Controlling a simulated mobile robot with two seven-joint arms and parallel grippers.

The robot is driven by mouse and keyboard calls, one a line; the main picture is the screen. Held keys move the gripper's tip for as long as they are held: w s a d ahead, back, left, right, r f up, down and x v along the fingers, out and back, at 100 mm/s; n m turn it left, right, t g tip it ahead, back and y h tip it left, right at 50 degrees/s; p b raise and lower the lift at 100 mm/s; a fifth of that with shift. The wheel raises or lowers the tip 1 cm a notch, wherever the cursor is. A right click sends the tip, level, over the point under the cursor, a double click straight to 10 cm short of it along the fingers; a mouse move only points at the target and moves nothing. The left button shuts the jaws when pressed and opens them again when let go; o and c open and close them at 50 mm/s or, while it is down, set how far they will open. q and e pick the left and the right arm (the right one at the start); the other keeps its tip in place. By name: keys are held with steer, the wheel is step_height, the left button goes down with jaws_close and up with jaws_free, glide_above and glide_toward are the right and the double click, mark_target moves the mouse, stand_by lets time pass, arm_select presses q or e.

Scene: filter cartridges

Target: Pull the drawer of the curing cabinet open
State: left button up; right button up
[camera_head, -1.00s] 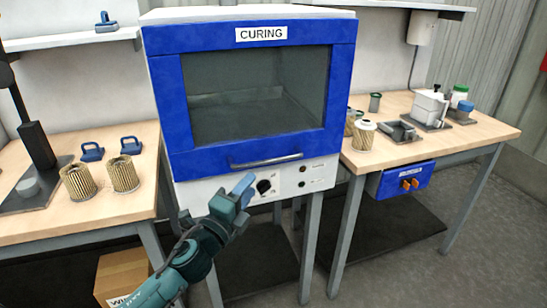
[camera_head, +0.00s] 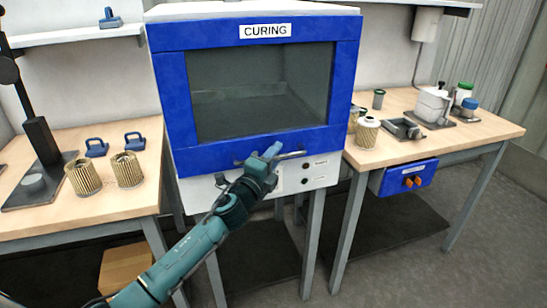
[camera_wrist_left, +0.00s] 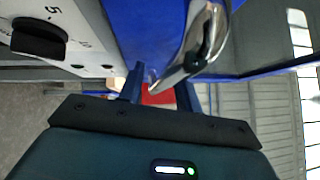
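The curing cabinet (camera_head: 258,158) has a blue front with a dark window and a sign reading CURING. Its metal bar handle (camera_head: 293,156) runs along the lower edge of the blue front, which looks closed. My left gripper (camera_head: 272,151) is at the handle and hides its middle and left part. In the left wrist view the handle (camera_wrist_left: 205,45) reaches down toward the gap between the two fingers of my left gripper (camera_wrist_left: 161,90). The fingers stand apart; I cannot tell whether the bar is fully between them. My right gripper is not in view.
The cabinet's white panel with a black knob (camera_wrist_left: 40,38) lies below the handle. A left bench (camera_head: 110,203) holds filter cartridges (camera_head: 83,177) and blue clamps. A right bench (camera_head: 440,146) holds containers, with a blue box (camera_head: 405,177) under its edge.

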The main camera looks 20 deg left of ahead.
arm_select(q)
jaws_close()
stand_by(0.4)
